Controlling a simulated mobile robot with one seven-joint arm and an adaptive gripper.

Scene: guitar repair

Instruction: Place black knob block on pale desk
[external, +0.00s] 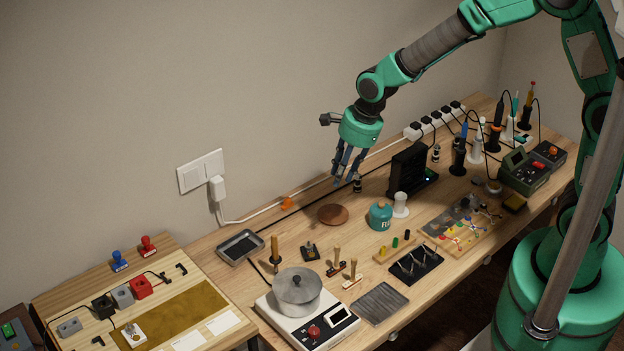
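A small black block with a knob-like top (310,252) sits on the wooden workbench (200,246), left of the wooden-handled tools; it looks like the black knob block. The pale desk (72,291) stands at the lower left, beside the bench. My gripper (344,181) points down over the back of the bench, to the right of and above the block, apart from it. Its fingers look spread, with nothing visible between them. A small black piece (357,186) shows close behind the fingertips; I cannot tell its distance from them.
The pale desk holds a black block (103,307), a red block (140,288), stamps and an olive mat (185,311). A scale with a pot (297,291) stands at the bench front. A black upright device (406,170) stands right of my gripper. A cable runs along the back.

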